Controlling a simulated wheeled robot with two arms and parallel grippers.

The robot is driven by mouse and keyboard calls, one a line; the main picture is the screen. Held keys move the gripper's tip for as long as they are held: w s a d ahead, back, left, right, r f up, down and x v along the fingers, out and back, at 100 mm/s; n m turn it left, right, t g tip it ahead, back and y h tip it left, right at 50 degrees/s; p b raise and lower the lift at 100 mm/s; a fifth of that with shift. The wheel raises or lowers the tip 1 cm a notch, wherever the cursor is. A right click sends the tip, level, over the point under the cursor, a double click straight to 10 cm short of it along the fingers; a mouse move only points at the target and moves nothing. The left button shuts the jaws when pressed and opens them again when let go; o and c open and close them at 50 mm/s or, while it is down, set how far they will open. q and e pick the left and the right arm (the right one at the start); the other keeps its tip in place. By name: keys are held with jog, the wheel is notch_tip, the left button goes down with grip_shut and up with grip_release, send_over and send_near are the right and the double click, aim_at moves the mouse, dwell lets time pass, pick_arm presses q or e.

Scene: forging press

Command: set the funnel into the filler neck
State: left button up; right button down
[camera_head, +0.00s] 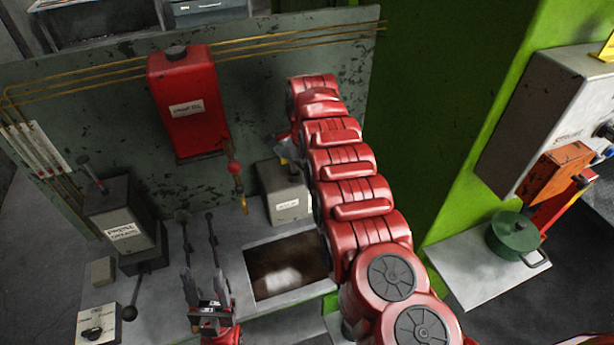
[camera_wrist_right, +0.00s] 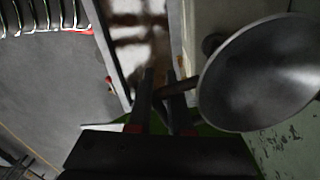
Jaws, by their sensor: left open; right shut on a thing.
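A grey metal funnel (camera_wrist_right: 265,75) shows large at the right of the right wrist view, its wide cone facing the camera. My right gripper (camera_wrist_right: 164,88) is shut on the funnel's short dark handle at the side of the cone. In the head view the right arm hides most of its gripper and the funnel, above a grey labelled box (camera_head: 280,182). A dark round stub (camera_wrist_right: 211,44) beside the funnel's rim may be the filler neck, but I cannot tell. My left gripper (camera_head: 207,290) is open and empty, low in the head view, left of a sunken tray.
A red tank (camera_head: 190,100) hangs on the back panel, with a yellow-ended tap (camera_head: 240,190) beside it. Control boxes (camera_head: 120,215) and levers stand at the left. The sunken tray (camera_head: 250,275) lies in front. A green pot (camera_head: 513,235) stands on the right ledge.

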jog(key=shift+b, duration=0.5)
jog(key=shift+f+b, duration=1.45)
jog(key=shift+f, duration=0.85)
dwell(0.4)
